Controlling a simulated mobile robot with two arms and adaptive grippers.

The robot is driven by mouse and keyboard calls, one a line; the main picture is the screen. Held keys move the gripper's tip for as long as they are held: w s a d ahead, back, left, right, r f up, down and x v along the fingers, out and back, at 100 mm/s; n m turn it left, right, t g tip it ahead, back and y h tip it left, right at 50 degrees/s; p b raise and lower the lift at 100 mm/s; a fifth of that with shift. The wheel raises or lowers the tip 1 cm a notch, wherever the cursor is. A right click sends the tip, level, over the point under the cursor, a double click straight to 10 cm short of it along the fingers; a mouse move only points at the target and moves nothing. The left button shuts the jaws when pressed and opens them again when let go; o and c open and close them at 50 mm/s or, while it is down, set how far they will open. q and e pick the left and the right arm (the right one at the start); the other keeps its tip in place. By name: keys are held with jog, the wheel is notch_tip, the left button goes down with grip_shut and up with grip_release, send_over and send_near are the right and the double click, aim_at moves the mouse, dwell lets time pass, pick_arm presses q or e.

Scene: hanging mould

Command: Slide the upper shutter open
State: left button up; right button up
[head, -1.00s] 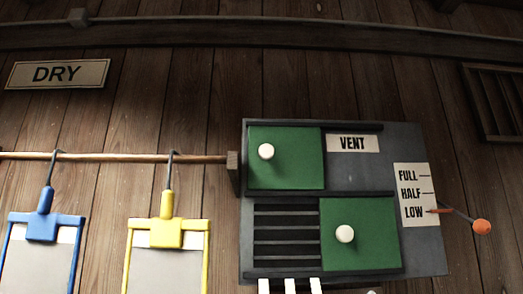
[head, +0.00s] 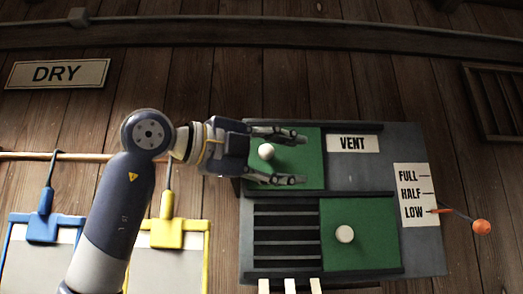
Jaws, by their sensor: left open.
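The upper shutter (head: 312,160) is a green panel at the left end of its track on the grey vent box (head: 372,165). Its round white knob (head: 266,151) sits near the panel's left side. My left gripper (head: 299,157) is open, pointing right, with one finger above the knob and one below it in the picture. I cannot tell whether the fingers touch the knob or panel. The lower shutter (head: 375,225) is a green panel at the right of its track, with its own white knob (head: 345,234). My right gripper is out of view.
Dark slats (head: 287,228) show left of the lower shutter. A lever with an orange ball (head: 481,227) points near LOW at the box's right. Blue (head: 42,228) and yellow (head: 181,233) hanging frames are at the left, partly behind my arm. White strips (head: 290,286) show below the box.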

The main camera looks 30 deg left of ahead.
aim_at(264, 151)
pick_arm(q)
jog(key=s+a+r+n+t+y, duration=0.2)
jog(key=s+a+r+n+y, duration=0.25)
jog(key=s+a, duration=0.4)
jog(key=shift+n+y, duration=0.25)
jog(key=shift+y, duration=0.1)
jog(key=w+p, duration=0.1)
jog(key=w, duration=0.2)
jog(key=w+p, duration=0.1)
jog(key=w, duration=0.3)
jog(key=w+p, duration=0.2)
jog(key=w, duration=0.2)
jog(key=shift+w+d+f, duration=0.2)
jog(key=shift+d, duration=0.15)
jog(key=shift+w+d, duration=0.15)
jog(key=shift+w, duration=0.3)
jog(key=shift+f, duration=0.1)
grip_shut()
